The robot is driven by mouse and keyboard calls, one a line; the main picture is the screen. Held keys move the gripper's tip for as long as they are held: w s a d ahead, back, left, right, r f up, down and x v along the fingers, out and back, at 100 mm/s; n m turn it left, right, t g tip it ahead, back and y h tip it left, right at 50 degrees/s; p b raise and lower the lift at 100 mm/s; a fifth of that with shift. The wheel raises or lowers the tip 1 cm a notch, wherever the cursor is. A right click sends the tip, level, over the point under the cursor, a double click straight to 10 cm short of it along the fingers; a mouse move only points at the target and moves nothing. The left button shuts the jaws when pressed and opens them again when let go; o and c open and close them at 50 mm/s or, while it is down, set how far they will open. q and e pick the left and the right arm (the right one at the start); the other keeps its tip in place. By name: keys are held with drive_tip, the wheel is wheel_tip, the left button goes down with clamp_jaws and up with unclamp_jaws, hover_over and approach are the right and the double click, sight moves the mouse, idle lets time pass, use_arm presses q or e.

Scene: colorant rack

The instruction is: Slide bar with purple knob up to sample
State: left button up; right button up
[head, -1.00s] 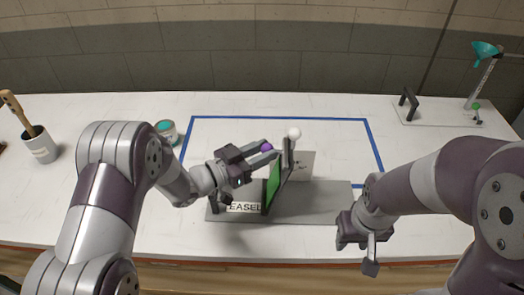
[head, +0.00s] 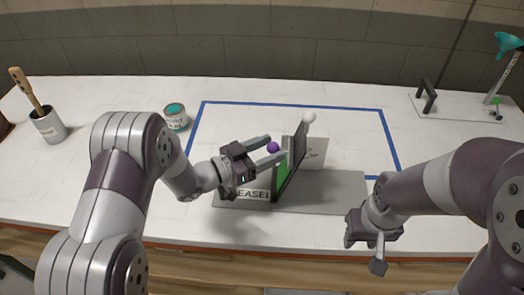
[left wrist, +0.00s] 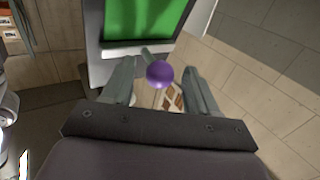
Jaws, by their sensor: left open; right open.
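The purple knob (head: 273,147) sits on the left side of the easel's upright frame with the green panel (head: 282,172). My left gripper (head: 266,150) is open, with its fingers on either side of the knob. In the left wrist view the purple knob (left wrist: 159,73) lies between the two open fingers (left wrist: 160,85), with a gap visible on each side. The easel's grey base (head: 335,190) lies on the table. A pale sample card (head: 315,150) is behind the frame. My right gripper (head: 376,250) is open and empty near the table's front edge.
A white ball knob (head: 308,117) tops the far side of the frame. Blue tape (head: 290,104) outlines an area on the white table. A teal paint can (head: 175,117) and a brush cup (head: 47,125) stand left. A funnel stand (head: 500,75) is at back right.

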use_arm(q)
drive_tip(key=b+v, duration=0.1)
drive_tip(key=v, duration=1.1)
drive_tip(key=shift+s+a+b, duration=0.2)
drive_tip(key=shift+a+b, duration=0.05)
drive_tip(key=shift+b, duration=0.1)
